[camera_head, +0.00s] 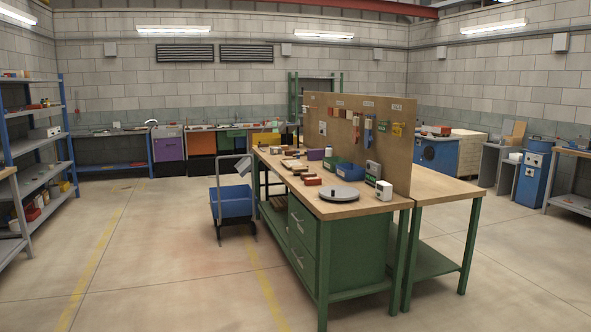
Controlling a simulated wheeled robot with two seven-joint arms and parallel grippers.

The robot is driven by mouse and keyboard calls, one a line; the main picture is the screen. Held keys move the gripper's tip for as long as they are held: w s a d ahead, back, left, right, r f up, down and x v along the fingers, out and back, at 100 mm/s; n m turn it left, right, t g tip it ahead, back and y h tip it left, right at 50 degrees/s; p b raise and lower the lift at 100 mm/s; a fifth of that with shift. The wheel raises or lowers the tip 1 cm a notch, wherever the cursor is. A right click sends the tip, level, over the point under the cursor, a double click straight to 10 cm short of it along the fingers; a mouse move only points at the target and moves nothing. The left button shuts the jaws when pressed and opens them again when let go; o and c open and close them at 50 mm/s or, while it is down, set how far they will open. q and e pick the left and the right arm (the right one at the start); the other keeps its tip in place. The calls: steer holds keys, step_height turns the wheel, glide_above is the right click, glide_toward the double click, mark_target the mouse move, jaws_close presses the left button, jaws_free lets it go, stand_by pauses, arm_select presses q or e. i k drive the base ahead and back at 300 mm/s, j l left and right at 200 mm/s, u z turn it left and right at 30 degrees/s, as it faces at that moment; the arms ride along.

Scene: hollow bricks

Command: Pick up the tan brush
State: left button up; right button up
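I cannot make out a tan brush for certain. Several small tan and brown items (292,164) lie on the far left part of the green workbench's wooden top (385,205), too small to tell apart. Neither of my grippers is in view. The workbench stands some distance ahead, right of the middle.
A blue cart (232,203) stands at the bench's left side. A grey turntable (339,193), a red block (313,181) and a blue bin (349,171) are on the bench. A pegboard (345,130) rises behind them. Shelving (35,143) stands at left. Floor at front left is clear.

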mark_target(297, 171)
steer(key=i+j+u, duration=0.35)
steer(key=i, duration=0.3)
steer(key=i+u, duration=0.35)
steer(key=i, duration=0.25)
steer(key=i+j, duration=0.1)
steer(key=i, duration=1.05)
steer(key=i+j, duration=0.1)
steer(key=i, duration=1.05)
steer(key=i+z, duration=0.45)
steer(key=i+j+z, duration=0.25)
steer(key=z, duration=0.15)
steer(key=i+j+z, duration=0.3)
steer(key=z, duration=0.15)
steer(key=i+j+z, duration=0.5)
steer(key=j+z, duration=0.35)
steer(key=i+j+z, duration=0.1)
steer(key=j+z, duration=0.3)
steer(key=j, duration=0.4)
steer(key=j+z, duration=0.4)
steer(key=j, duration=0.4)
